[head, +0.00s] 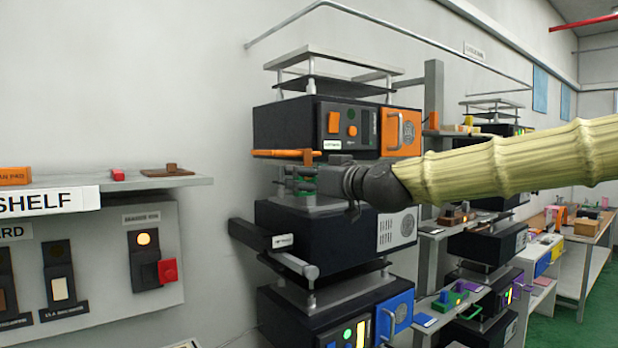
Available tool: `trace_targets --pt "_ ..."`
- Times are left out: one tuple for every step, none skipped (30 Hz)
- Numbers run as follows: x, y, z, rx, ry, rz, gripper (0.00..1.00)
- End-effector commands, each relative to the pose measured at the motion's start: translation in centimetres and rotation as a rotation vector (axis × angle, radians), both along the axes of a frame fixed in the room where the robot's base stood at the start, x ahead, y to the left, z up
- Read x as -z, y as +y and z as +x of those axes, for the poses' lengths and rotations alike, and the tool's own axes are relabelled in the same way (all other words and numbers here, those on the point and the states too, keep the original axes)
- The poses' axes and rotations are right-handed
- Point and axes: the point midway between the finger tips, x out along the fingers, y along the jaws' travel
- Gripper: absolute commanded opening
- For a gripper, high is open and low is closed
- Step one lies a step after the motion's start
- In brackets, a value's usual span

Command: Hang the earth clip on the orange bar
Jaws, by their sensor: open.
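The orange bar (278,153) sticks out along the lower front of the top black unit, which has an orange panel. My gripper (322,181) reaches in from the right, just below and in front of the orange bar, apart from it as far as I can tell. Its jaws are open, small in view and pointing left. Small green parts (303,170) show at the jaws, above a grey pedestal. One of them may be the earth clip, but I cannot tell, nor whether it lies between the fingers.
Below stand a black unit with a grey lever (296,264) and another with a blue panel (394,318). A shelf (130,183) with small blocks is at left, above switches. More units and benches stand at right. Bare wall lies between the left shelf and the stack.

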Motion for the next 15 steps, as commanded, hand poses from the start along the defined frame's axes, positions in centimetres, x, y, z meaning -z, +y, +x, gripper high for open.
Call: trace_targets --pt "0.0 0.0 0.0 0.000 0.000 0.000 0.69" --pt "0.0 0.0 0.0 0.000 0.000 0.000 0.69" --pt "0.0 -0.1 -0.1 0.000 0.000 0.000 0.69" --pt "0.0 -0.1 -0.1 0.000 0.000 0.000 0.69" --pt "0.0 -0.2 -0.3 0.000 0.000 0.000 0.69" --pt "-0.1 -0.3 -0.5 0.000 -0.001 0.001 0.69" --pt "-0.1 -0.5 -0.7 0.000 -0.001 0.000 0.69" --pt "-0.2 -0.7 -0.9 0.000 -0.002 0.000 0.69" --pt "-0.1 -1.0 -1.3 0.001 -0.001 0.001 0.69" --pt "-0.1 -1.2 -1.6 0.001 -0.001 0.001 0.69" --pt "-0.1 -1.5 -2.0 0.001 0.000 0.001 0.69" --pt "-0.2 -1.8 -2.5 0.001 -0.002 0.001 0.69" --pt "-0.1 -2.1 -2.9 0.000 -0.001 0.001 0.69" --pt "-0.1 -2.3 -3.3 0.000 -0.001 0.001 0.69" --pt "-0.2 -2.7 -3.8 0.001 -0.002 0.001 0.69"
